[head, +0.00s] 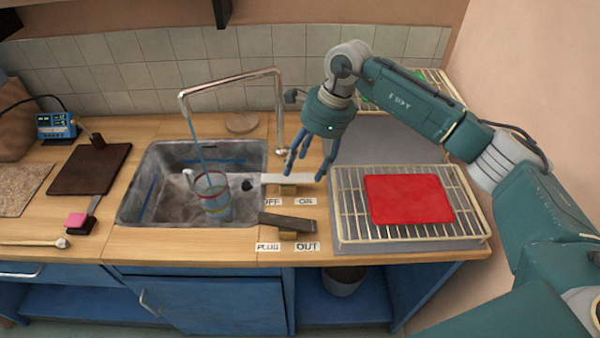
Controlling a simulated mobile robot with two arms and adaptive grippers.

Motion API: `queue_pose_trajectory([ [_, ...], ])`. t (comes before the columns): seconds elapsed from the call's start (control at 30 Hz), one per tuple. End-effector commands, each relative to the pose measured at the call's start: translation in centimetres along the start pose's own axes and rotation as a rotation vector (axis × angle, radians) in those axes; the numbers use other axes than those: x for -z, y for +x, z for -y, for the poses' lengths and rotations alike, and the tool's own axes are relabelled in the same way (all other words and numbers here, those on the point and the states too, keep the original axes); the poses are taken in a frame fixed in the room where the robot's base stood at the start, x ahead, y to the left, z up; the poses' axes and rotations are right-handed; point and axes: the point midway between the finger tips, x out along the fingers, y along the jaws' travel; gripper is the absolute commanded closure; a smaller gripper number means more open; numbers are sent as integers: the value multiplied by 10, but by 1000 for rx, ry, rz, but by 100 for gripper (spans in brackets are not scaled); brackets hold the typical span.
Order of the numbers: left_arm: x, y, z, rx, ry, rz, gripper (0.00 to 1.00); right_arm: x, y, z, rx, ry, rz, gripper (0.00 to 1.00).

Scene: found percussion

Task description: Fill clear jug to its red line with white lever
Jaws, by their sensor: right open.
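The clear jug (216,207) stands in the grey sink (135,205), with a red band around its upper part. A thin bluish stream runs from the metal tap (225,80) down into the jug. The water level is too small to tell against the red band. The white lever (274,178) lies across the counter right of the sink, above the OFF and ON labels. My right gripper (306,168) is open, its blue fingers pointing down at the lever's right part. I cannot tell whether they touch it. My left gripper is out of view.
A dark lever (287,222) sits just in front, by the PLUG and OUT labels. A wire rack (345,215) with a red board (408,200) stands right. A brown board (88,170), a pink-ended tool (78,220) and a blue device (57,126) lie left.

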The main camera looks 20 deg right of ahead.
Motion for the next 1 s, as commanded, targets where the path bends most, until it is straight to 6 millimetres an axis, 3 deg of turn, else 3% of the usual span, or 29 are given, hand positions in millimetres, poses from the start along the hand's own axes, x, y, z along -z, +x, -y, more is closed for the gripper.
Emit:
queue_pose_trajectory([
  [0.2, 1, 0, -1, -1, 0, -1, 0, 0, -46, 1, 4, -1, 0, 44],
  [0.4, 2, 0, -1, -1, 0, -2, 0, 1, -67, 0, 1, 1, -1, 44],
  [1.0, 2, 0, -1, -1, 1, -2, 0, 0, -70, 0, 0, 0, 0, 44],
])
